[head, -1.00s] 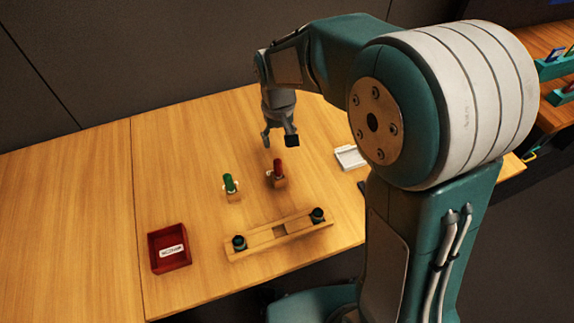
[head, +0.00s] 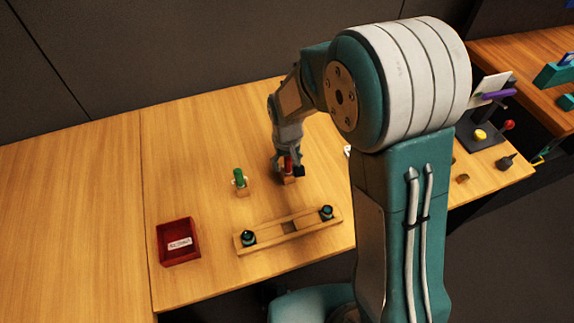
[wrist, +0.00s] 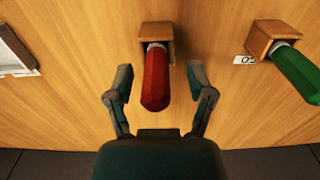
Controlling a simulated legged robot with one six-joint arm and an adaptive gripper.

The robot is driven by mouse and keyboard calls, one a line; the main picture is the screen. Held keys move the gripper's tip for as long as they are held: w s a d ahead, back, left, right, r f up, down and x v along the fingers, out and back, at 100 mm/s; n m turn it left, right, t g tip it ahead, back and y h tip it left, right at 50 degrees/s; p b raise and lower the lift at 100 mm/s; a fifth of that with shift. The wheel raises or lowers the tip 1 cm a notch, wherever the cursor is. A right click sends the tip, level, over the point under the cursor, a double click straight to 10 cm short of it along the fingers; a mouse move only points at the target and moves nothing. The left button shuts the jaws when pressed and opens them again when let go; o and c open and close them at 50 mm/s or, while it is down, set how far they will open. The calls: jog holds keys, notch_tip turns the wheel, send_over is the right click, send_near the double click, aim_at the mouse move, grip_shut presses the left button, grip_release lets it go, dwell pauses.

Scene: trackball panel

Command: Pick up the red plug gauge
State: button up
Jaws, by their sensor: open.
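The red plug gauge (head: 288,165) stands in a small wooden block (head: 289,179) on the table. In the wrist view the red plug gauge (wrist: 155,80) reaches from its wooden block (wrist: 157,32) toward the camera. My gripper (head: 288,171) is at the red gauge in the head view and covers part of it. In the wrist view my gripper (wrist: 157,80) is open, with one finger on each side of the red gauge and a visible gap on both sides.
A green plug gauge (head: 240,177) stands in its own block to the left; it also shows in the wrist view (wrist: 299,73). A wooden bar with two dark sockets (head: 290,228) lies in front. A red tray (head: 162,245) is at the front left. The table's left side is clear.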

jog(key=c, duration=0.9)
jog(key=shift+d, duration=0.25)
grip_shut()
